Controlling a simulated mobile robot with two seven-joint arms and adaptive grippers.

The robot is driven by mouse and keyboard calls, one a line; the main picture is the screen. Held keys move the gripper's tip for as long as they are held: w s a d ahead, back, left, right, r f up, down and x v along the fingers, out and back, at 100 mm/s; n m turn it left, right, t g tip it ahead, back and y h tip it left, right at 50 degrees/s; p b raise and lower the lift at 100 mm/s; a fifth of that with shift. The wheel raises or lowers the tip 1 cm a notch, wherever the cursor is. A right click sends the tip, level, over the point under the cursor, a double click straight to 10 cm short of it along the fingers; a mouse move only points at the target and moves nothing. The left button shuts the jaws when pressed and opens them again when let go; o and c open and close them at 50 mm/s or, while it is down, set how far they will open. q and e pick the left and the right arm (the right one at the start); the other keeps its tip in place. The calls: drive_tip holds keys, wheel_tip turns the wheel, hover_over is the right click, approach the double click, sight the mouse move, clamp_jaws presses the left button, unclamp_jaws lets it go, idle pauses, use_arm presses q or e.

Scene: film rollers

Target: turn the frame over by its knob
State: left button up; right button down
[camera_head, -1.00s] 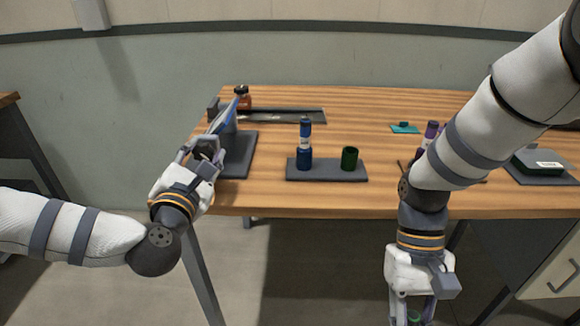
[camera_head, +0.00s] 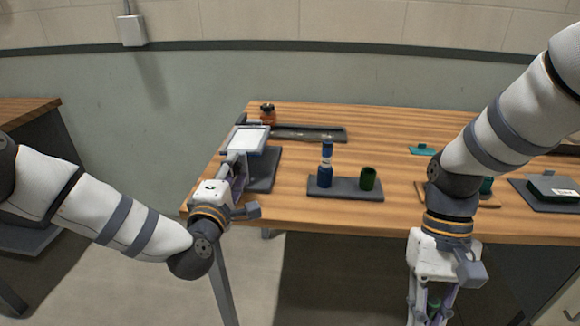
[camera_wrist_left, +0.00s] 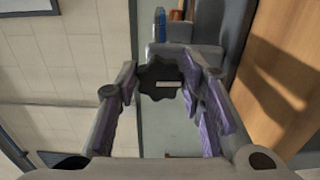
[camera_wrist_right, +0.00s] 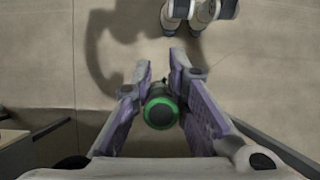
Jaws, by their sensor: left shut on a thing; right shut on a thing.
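The frame (camera_head: 249,139) is on a dark stand at the left of the table, its pale panel facing up towards the head camera. Its dark lobed knob (camera_wrist_left: 158,80) with a white mark sits between the fingers of my left gripper (camera_wrist_left: 160,90). That gripper also shows in the head view (camera_head: 234,170), shut on the knob, which it hides there. My right gripper (camera_wrist_right: 160,88) hangs low in front of the table, shut on a green-rimmed dark cylinder (camera_wrist_right: 160,113). That cylinder is partly visible at the bottom of the head view (camera_head: 434,305).
A grey tray (camera_head: 345,191) holds a blue bottle (camera_head: 326,165) and a green cup (camera_head: 368,178). Behind are a long dark tray (camera_head: 315,133) and an orange jar (camera_head: 267,113). The middle back of the table is clear.

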use_arm(q)
drive_tip(key=shift+m, duration=0.3)
use_arm(e)
drive_tip(key=shift+r, duration=0.25)
use_arm(q)
drive_tip(key=o, duration=1.1)
drive_tip(key=shift+o, duration=0.2)
drive_tip(key=shift+s, duration=0.1)
drive_tip(key=s, duration=1.1)
drive_tip(key=shift+s+a, duration=0.25)
drive_tip(key=shift+s, duration=0.15)
